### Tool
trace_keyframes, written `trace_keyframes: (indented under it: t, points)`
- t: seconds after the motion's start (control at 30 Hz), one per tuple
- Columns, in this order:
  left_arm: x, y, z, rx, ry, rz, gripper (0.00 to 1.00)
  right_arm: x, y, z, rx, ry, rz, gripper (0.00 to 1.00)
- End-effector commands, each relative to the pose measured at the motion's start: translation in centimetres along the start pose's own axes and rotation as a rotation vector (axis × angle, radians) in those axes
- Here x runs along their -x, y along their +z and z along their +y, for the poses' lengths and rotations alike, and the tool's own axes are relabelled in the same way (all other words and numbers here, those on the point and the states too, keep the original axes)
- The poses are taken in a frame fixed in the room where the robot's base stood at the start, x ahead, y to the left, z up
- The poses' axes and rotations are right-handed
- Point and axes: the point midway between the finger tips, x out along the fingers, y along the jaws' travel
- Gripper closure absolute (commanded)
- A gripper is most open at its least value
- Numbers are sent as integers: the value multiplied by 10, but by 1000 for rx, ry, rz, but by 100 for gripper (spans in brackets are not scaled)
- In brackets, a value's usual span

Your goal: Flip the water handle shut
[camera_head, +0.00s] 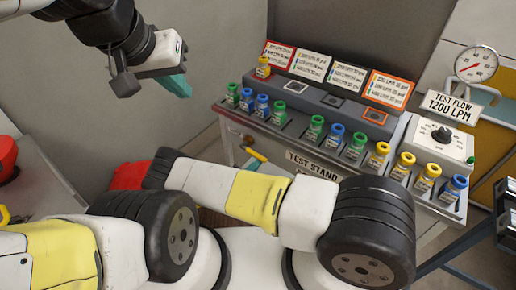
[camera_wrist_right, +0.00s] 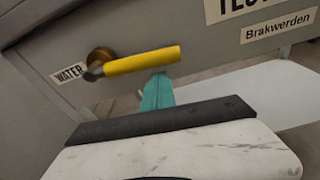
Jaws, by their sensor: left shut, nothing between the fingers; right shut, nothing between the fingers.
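The water handle is a yellow lever on a brass valve (camera_wrist_right: 101,57), beside a WATER label (camera_wrist_right: 70,74) on the grey stand front. In the right wrist view the handle (camera_wrist_right: 142,60) points right, nearly level and tilted slightly up. It also shows in the head view (camera_head: 257,155), below the stand's left end. My right gripper (camera_wrist_right: 157,82) has teal fingers, shut and empty, just below the handle near its free end. I cannot tell whether they touch. My left gripper (camera_head: 178,86) is shut and empty, raised at upper left.
The test stand (camera_head: 313,167) carries a row of several small bottles with green, blue and yellow caps. A dial box (camera_head: 438,137) and a gauge (camera_head: 476,64) stand at its right. A red object (camera_head: 127,176) lies on the left, behind my arm.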

Motion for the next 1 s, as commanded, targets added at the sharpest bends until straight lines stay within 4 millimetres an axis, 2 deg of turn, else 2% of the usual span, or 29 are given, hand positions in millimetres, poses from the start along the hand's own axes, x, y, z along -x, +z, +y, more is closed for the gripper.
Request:
trace_keyframes:
  t: [0.1,0.43,0.7,1.0]
  points:
    - [0,0,0,0,0,1,100,0,7,5,1,4,1,100]
    - [0,0,0,0,0,1,100,0,9,6,4,4,1,100]
    - [0,0,0,0,0,0,100,5,30,5,130,-14,-3,100]
    - [0,0,0,0,0,1,100,4,33,6,129,-14,-11,100]
